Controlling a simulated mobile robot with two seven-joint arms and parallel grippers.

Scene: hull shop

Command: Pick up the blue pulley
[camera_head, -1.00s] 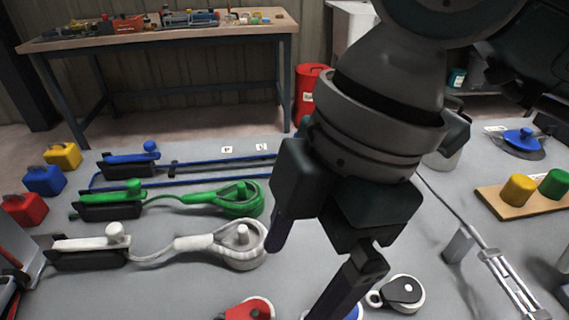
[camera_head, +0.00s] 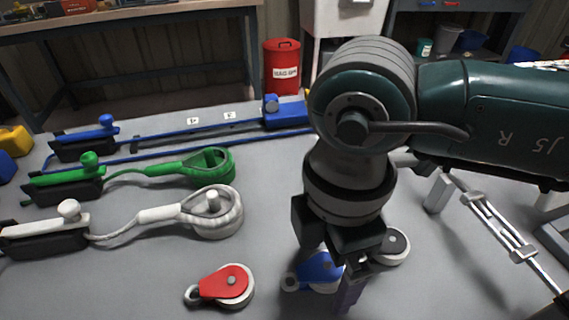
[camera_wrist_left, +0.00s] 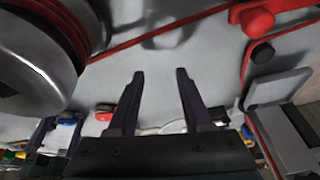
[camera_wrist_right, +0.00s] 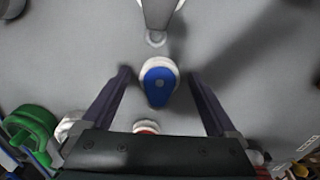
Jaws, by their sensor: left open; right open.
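The blue pulley (camera_head: 318,270) lies on the grey table, partly hidden behind my right gripper in the head view. In the right wrist view the blue pulley (camera_wrist_right: 158,84) lies ahead, between the lines of the two open fingers, with its white wheel showing around the blue cheek. My right gripper (camera_head: 345,285) is open and empty, pointing down above the table beside the pulley. My left gripper (camera_wrist_left: 160,75) is open and empty in its own wrist view, and is not in the head view.
A red pulley (camera_head: 226,285) lies left of the blue one, and a black-and-white pulley (camera_head: 392,246) lies right of it. White (camera_head: 213,212) and green (camera_head: 205,166) winch-like pieces with lines stand at left. A red bin (camera_head: 282,66) stands behind.

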